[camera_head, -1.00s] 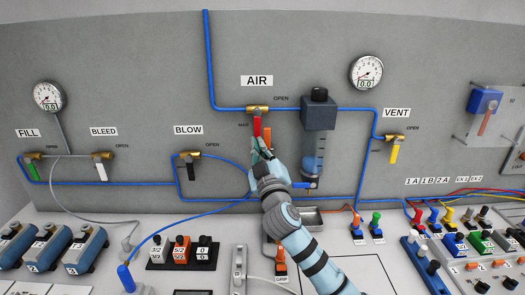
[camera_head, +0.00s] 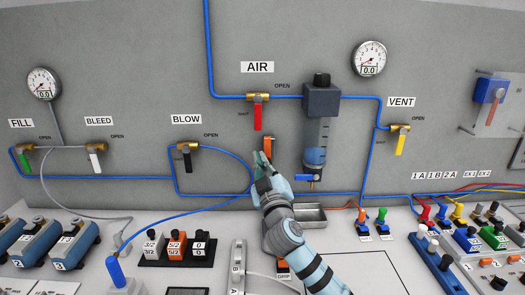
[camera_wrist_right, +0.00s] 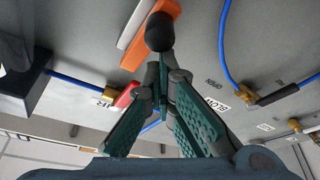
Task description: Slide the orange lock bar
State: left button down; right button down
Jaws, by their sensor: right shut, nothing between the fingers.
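The orange lock bar (camera_head: 267,146) is upright on the grey panel, just right of the red AIR valve handle (camera_head: 257,117). My right gripper (camera_head: 262,158) is at the lower end of the bar, its fingers together and empty. In the right wrist view, the orange bar (camera_wrist_right: 148,42) lies beyond the fingertips, with a black ball knob (camera_wrist_right: 161,32) in front of part of it. My right gripper (camera_wrist_right: 163,85) points toward the knob; I cannot tell whether they touch. The red handle (camera_wrist_right: 126,95) is partly behind a finger. My left gripper is not in view.
The filter unit (camera_head: 318,125) stands close right of the bar. Blue tubing (camera_head: 213,60) runs along the panel. A metal tray (camera_head: 306,213) lies below, near my forearm. The BLOW valve (camera_head: 187,155) is to the left, with open panel between.

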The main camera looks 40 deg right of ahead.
notch_tip(320, 180, up, 4)
jog(key=w+a+p, duration=0.1)
jog(key=a+p, duration=0.1)
jog(key=p, duration=0.3)
jog(key=b+v, duration=0.2)
jog(key=v, duration=0.7)
jog(key=shift+s+a+f+b, duration=0.15)
jog(key=shift+s+f+b, duration=0.15)
jog(key=shift+f+b, duration=0.1)
